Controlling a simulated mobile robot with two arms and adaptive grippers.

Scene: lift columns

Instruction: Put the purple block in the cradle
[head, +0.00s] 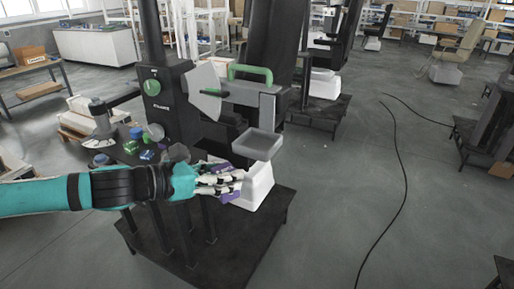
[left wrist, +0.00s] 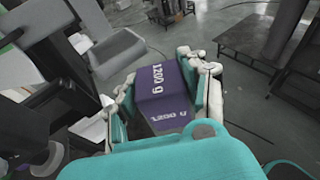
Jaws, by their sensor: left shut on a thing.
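The purple block (left wrist: 164,88), marked "1200 g", is held between the fingers of my left gripper (left wrist: 162,90). In the head view my left gripper (head: 218,181) is shut around the block, and only small purple parts (head: 229,197) show between the fingers. A grey, shallow open tray on the lift column, which looks like the cradle (head: 258,145), is just above and to the right of the gripper. It also shows in the left wrist view (left wrist: 116,55), up and to the left of the block, apart from it. The tray looks empty. My right gripper is not in view.
The black column (head: 176,105) with a green knob stands behind my left gripper. A small dark shelf beside it bears several coloured pieces, including a green one (head: 131,147). A white housing (head: 257,186) is below the tray. Open floor lies to the right, with a black cable (head: 400,150).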

